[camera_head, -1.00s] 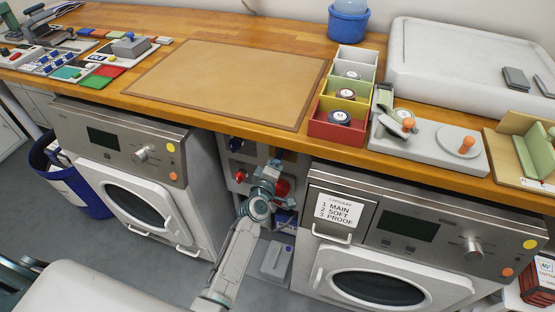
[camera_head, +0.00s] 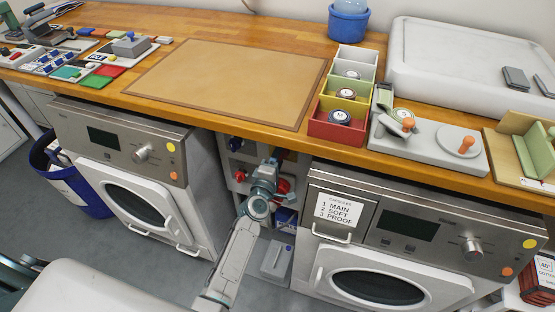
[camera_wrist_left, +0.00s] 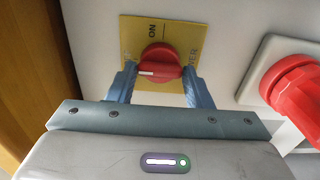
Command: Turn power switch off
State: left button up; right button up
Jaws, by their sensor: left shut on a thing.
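The power switch is a red rotary knob (camera_wrist_left: 158,66) with a white line on it, on a yellow plate (camera_wrist_left: 176,28) with the word ON above the knob. The white line lies about level, pointing left in the wrist view. My left gripper (camera_wrist_left: 160,72) is shut on the knob, one finger on each side. In the head view my left gripper (camera_head: 268,168) reaches into the gap between the two machines and hides the knob. My right gripper is not in view.
A red round connector (camera_wrist_left: 294,88) sits close to the right of the plate. Machines stand left (camera_head: 134,190) and right (camera_head: 385,262) of the gap. The wooden counter (camera_head: 300,30) overhangs it. A grey box (camera_head: 276,262) is low in the gap.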

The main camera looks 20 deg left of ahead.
pick_arm(q)
jog(key=o, duration=1)
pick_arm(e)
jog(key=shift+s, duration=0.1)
pick_arm(q)
jog(key=shift+s, duration=0.1)
jog(key=s+b, duration=0.1)
jog(key=s, duration=0.9)
jog(key=shift+s+a, duration=0.2)
jog(key=shift+s, duration=0.15)
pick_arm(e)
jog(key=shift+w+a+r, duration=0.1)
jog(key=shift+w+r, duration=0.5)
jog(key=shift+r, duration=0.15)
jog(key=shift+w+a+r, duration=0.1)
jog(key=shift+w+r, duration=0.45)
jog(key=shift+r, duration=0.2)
pick_arm(q)
jog(key=shift+f, duration=0.1)
